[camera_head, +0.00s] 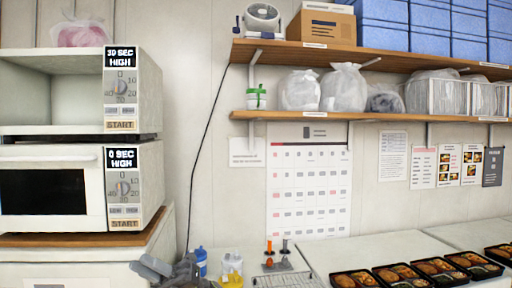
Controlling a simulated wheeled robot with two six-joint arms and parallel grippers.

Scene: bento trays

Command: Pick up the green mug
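A small green and white vessel (256,97) stands upright on the lower wall shelf, near its left end. It is the only clearly green thing I see, and it is too small to tell for sure that it is the mug.
Two stacked microwaves (122,190) stand at left, the upper one open. White bags (343,88) sit right of the vessel on the lower shelf (390,117). Blue bins and a cardboard box (322,26) fill the upper shelf. Several bento trays (400,275) line the counter.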

